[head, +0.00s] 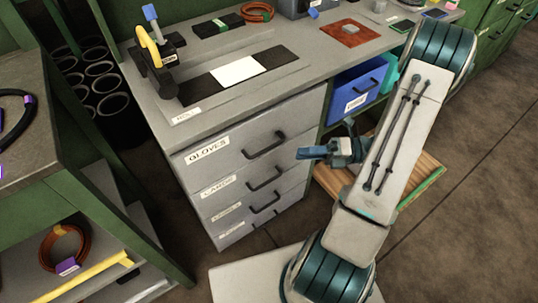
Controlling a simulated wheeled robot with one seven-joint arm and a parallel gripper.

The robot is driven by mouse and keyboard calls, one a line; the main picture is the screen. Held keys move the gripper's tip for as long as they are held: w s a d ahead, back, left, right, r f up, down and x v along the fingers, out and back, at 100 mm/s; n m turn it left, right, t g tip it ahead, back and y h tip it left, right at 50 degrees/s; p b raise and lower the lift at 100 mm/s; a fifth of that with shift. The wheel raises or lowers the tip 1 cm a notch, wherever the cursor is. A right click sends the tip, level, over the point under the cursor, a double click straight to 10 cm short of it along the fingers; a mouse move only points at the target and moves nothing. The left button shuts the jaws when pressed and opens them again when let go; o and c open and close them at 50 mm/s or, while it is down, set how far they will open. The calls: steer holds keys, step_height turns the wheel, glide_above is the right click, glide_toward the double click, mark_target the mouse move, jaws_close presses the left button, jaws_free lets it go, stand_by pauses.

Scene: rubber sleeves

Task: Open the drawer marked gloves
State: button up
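The drawer marked GLOVES (229,151) is the top one in a grey drawer unit under the bench. Its white label is at the left of its front and its dark bar handle (265,146) is towards the right. The drawer looks shut, its front in line with those below. My gripper (312,152) is to the right of the handle, apart from it, near the unit's right edge. Its fingers point left towards the drawer fronts. I see nothing held in it, but the finger gap is unclear from this angle.
Several more labelled drawers (247,184) with similar handles sit below, all shut. A blue bin (352,93) stands on the shelf to the right, above a wooden tray (427,177). Another bench (40,125) stands at left.

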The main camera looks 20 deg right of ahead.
mark_target(269, 147)
steer(key=d+f+m+t+b, duration=0.1)
steer(key=d+f+m+t, duration=0.2)
steer(key=f+m+t, duration=0.15)
steer(key=shift+m, duration=0.45)
steer(key=b+x, duration=0.1)
steer(key=x, duration=1.2)
steer(key=shift+w+a+r+b, duration=0.15)
steer(key=shift+w+b, duration=0.2)
steer(key=shift+b, duration=0.05)
jaws_close()
